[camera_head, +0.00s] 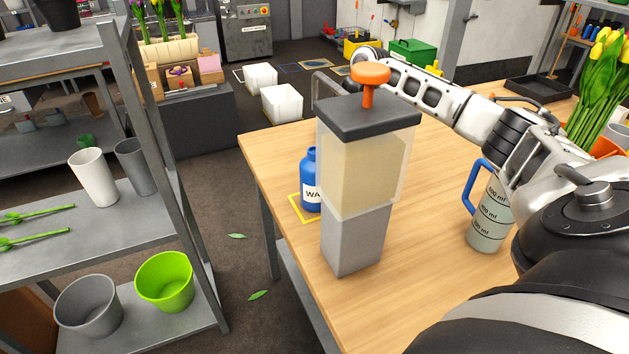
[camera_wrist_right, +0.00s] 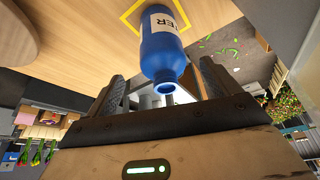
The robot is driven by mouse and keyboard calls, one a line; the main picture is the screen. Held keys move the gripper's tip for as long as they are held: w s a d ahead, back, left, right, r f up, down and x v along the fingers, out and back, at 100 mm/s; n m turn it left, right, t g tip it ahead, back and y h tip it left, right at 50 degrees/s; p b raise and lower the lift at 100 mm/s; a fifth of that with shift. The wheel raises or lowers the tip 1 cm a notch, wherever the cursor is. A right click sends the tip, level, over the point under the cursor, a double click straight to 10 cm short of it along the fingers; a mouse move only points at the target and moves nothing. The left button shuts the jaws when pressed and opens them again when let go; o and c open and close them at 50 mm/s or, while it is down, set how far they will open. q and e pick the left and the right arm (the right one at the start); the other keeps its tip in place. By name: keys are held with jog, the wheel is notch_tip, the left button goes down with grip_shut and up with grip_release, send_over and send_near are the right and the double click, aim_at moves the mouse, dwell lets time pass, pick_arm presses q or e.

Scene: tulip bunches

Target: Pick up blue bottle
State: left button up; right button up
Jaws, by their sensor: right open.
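The blue bottle (camera_head: 311,182) stands on the wooden table, partly hidden behind the dispenser. In the right wrist view the bottle (camera_wrist_right: 163,52) shows with a white label, and its open neck points toward my gripper. My right gripper (camera_wrist_right: 162,82) is open, with one finger on either side of the bottle's line; the frames do not show contact with it. In the head view my right arm reaches from the right behind the dispenser, which hides most of the gripper. My left gripper is not in view.
The tall dispenser (camera_head: 363,180) with an orange knob stands in front of the bottle. A yellow square outline (camera_head: 297,209) marks the tabletop around the bottle. A measuring jug (camera_head: 489,215) with a blue handle stands at right. The front middle of the table (camera_head: 425,225) is clear.

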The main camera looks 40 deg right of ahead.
jog(key=x, duration=0.6)
jog(key=shift+p, duration=0.4)
jog(key=shift+s+a, duration=0.1)
jog(key=shift+s, duration=0.05)
jog(key=c, duration=1.2)
jog(key=shift+c, duration=0.4)
jog(key=shift+r, duration=0.1)
